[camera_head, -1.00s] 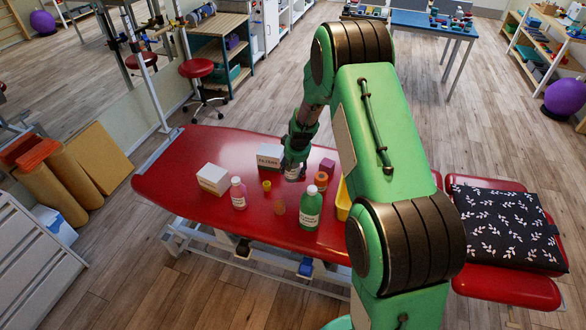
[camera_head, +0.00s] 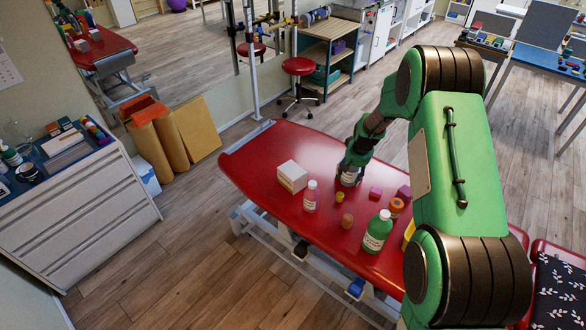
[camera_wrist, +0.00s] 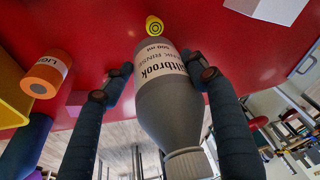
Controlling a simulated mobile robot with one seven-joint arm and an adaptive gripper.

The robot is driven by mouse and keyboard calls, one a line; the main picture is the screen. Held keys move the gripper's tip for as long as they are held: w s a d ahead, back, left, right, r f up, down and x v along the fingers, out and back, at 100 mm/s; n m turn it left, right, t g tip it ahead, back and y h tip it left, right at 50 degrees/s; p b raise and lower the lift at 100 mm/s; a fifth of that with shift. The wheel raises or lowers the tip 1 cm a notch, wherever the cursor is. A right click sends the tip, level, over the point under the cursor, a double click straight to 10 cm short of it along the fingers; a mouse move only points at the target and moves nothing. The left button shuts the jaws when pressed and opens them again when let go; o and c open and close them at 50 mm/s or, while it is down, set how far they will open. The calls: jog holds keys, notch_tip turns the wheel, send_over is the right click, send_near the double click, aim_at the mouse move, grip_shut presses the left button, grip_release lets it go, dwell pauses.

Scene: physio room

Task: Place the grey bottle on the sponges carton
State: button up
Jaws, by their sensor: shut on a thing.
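The grey bottle (camera_wrist: 172,110) has a white label and a grey ribbed cap. It fills the middle of the wrist view, where the picture is upside down. My gripper (camera_wrist: 160,80) is shut on it, a finger on each side; in the head view my gripper (camera_head: 352,163) is over the far part of the red table. Whether the bottle's base touches anything is hidden. A white carton (camera_head: 292,176) stands left of my gripper; its print is too small to read, so I cannot confirm it is the sponges carton. Another labelled carton, seen earlier, is not clearly visible now.
The table's left end is clear.

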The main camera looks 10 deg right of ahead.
jog(key=w+a+r+p, duration=0.2)
jog(key=w+a, duration=0.3)
jog(key=a, duration=0.5)
jog(key=w+a+r+p, duration=0.3)
jog(key=w+a+r, duration=0.2)
jog(key=a, duration=0.6)
jog(key=shift+w+a+p, duration=0.2)
jog(key=shift+w+p, duration=0.15)
jog(key=shift+w, duration=0.2)
send_over(298, 172)
notch_tip(298, 172, down, 6)
jog(key=shift+s, duration=0.1)
jog(key=shift+f, duration=1.9)
jog(key=shift+f, duration=0.2)
